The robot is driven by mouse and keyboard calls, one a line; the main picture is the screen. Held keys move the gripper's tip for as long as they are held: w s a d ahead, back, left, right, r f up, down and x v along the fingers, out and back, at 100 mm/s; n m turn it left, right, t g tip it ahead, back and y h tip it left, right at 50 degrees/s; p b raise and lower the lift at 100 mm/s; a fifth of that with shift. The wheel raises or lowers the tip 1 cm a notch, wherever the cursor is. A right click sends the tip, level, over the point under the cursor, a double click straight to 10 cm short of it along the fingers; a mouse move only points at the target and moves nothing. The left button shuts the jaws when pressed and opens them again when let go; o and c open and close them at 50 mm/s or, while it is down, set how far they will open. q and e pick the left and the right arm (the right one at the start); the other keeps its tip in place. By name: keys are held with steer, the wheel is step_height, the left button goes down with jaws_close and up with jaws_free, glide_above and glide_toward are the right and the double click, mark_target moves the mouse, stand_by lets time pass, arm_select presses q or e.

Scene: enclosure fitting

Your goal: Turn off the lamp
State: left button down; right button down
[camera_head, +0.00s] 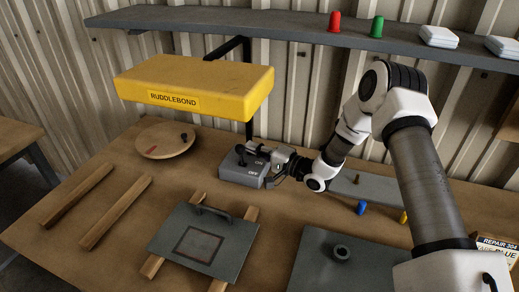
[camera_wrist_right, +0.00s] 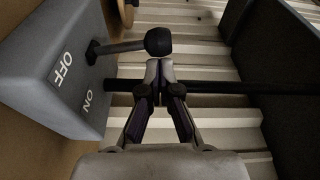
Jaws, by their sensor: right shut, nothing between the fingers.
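The yellow lamp hood (camera_head: 195,88), labelled RUDDLEBOND, hangs over the back of the bench. Under its right end sits a grey switch box (camera_head: 232,174) marked ON and OFF. Its black lever (camera_head: 240,152) stands up from the top. In the right wrist view the box (camera_wrist_right: 62,72) is at the left, and the lever's round knob (camera_wrist_right: 158,41) lies just beyond my fingertips. My right gripper (camera_head: 256,151) is over the box beside the lever. It is shut and empty in the wrist view (camera_wrist_right: 158,68); contact with the knob is unclear. My left gripper is not visible.
A dark post behind the box carries the lamp. A round wooden board (camera_head: 155,143) lies left of it. A grey plate with a handle (camera_head: 203,247) rests on wooden strips in front. A grey shelf (camera_head: 260,25) runs above, behind my right arm.

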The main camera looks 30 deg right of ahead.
steer(key=shift+s+a+f+n+y+b, duration=0.15)
steer(key=shift+s+a+n+b, duration=0.15)
steer(key=shift+n, duration=0.3)
steer(key=shift+s+a+f+n+y+b, duration=0.15)
steer(key=shift+a+n+b, duration=0.15)
steer(key=shift+n, duration=0.3)
steer(key=shift+s+a+r+b, duration=0.15)
steer(key=shift+s+a+b, duration=0.15)
steer(key=shift+s, duration=0.05)
